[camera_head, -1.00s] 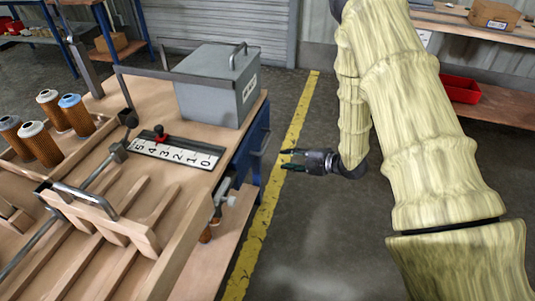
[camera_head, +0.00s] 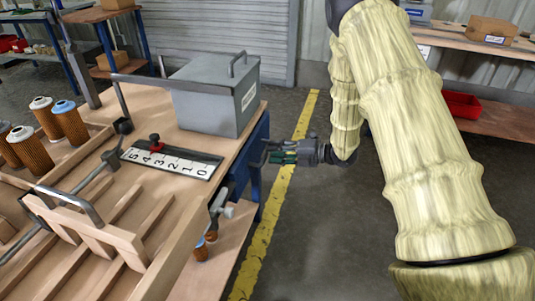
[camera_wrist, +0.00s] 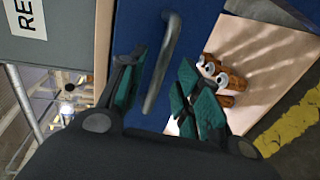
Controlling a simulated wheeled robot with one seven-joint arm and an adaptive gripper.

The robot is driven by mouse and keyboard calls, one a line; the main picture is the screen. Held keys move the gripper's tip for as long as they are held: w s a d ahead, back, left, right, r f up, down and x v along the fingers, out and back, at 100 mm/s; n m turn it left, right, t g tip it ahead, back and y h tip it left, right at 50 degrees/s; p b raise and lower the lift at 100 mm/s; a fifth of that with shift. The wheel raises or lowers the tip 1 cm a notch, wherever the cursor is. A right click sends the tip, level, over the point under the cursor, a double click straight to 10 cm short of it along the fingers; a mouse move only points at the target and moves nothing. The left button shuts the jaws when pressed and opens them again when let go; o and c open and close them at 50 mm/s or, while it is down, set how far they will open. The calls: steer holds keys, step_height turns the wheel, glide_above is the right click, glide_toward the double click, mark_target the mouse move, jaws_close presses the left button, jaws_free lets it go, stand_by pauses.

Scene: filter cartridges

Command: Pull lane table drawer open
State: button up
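The drawer is a blue front (camera_head: 254,156) on the right side of the wooden lane table (camera_head: 190,232), below the grey box. It looks closed. In the wrist view the blue front (camera_wrist: 143,35) carries a curved grey bar handle (camera_wrist: 163,62). My gripper (camera_head: 272,152) is at the drawer front. In the wrist view my gripper (camera_wrist: 160,75) has its green-padded fingers apart, one on each side of the handle, with gaps visible. Whether either pad touches the bar is not clear.
A grey lidded box (camera_head: 215,97) stands on the table corner above the drawer. A numbered strip (camera_head: 170,160) and several orange filter cartridges (camera_head: 72,122) are on the table. Below is a lower shelf (camera_head: 222,245). Floor right of the yellow line (camera_head: 271,215) is clear.

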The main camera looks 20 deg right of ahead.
steer(key=shift+x, duration=1.6)
jaws_close()
